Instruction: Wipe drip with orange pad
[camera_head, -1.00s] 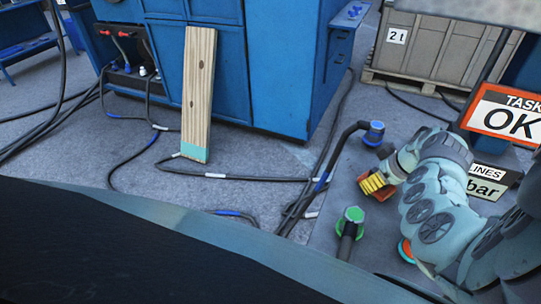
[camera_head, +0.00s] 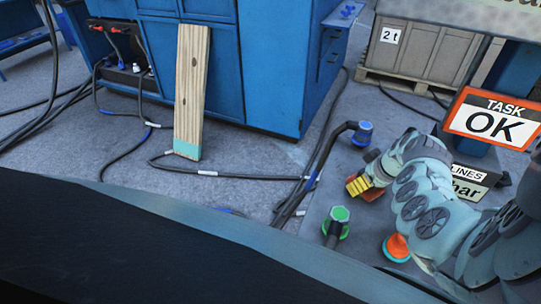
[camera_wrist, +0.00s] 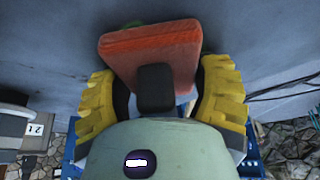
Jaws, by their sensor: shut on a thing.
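My gripper (camera_head: 357,186) has yellow fingers and is shut on the orange pad (camera_head: 371,193), low over the grey plate between the blue-capped and green-capped fittings. In the wrist view the pad (camera_wrist: 150,42) is a flat reddish-orange block with a dark grip (camera_wrist: 155,88) between my yellow fingers. Whether the pad touches the plate I cannot tell. I cannot make out a drip in either view; the pad and my arm hide part of the plate.
A blue-capped fitting (camera_head: 363,133) stands behind my gripper. A green-capped one (camera_head: 335,226) and an orange disc (camera_head: 397,247) are nearer. The "TASK OK" sign (camera_head: 494,119) is at right. A wooden plank (camera_head: 190,95) leans on the blue cabinet (camera_head: 275,60). Cables cross the floor.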

